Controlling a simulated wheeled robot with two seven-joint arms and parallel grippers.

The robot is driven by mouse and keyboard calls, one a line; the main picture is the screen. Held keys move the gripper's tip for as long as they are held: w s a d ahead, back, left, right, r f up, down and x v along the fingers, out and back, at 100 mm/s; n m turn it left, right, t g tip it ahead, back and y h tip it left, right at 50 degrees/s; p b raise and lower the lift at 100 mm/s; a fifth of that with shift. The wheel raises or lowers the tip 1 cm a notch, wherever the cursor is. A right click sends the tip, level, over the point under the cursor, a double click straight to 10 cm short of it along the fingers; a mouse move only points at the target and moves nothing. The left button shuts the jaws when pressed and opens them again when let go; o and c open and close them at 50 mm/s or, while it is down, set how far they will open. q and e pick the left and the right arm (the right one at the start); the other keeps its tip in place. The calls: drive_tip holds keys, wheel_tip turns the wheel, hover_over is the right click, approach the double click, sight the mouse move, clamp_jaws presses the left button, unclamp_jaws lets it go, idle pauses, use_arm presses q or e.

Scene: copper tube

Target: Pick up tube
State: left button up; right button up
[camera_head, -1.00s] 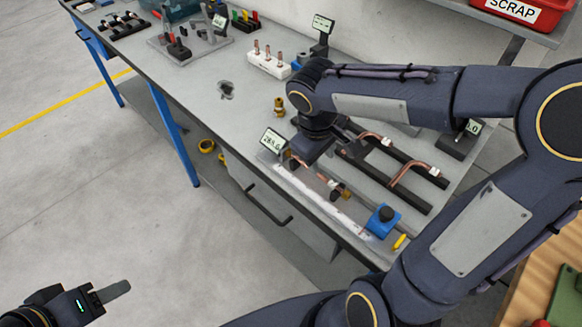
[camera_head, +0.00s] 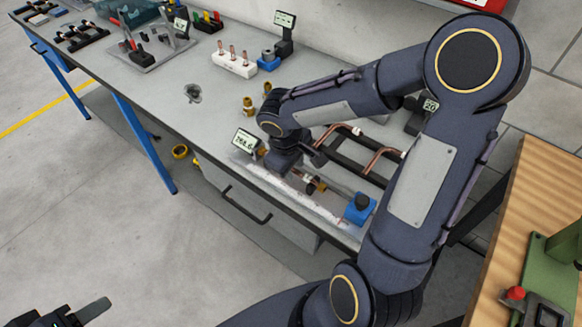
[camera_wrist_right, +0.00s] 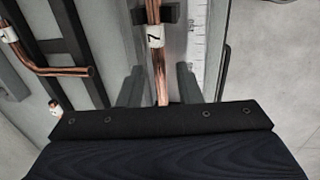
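A copper tube with a white label marked 7 lies on the measuring fixture at the bench's front edge. It shows in the right wrist view (camera_wrist_right: 162,78) and partly in the head view (camera_head: 297,175). My right gripper (camera_head: 286,164) is over the tube and hides part of it. In the right wrist view the two fingers of this gripper (camera_wrist_right: 159,84) stand apart, one on each side of the tube, with gaps visible. My left gripper (camera_head: 92,312) is at the bottom left of the head view, away from the bench, and cut off by the frame.
Bent copper tubes (camera_head: 379,158) rest on a black rack beside the fixture. A small display (camera_head: 247,143) and a blue block with a black knob (camera_head: 359,210) stand along the fixture. Brass fittings (camera_head: 248,106) stand behind. A white block (camera_head: 234,65) holds several upright copper pieces.

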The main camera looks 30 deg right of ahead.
clamp_jaws()
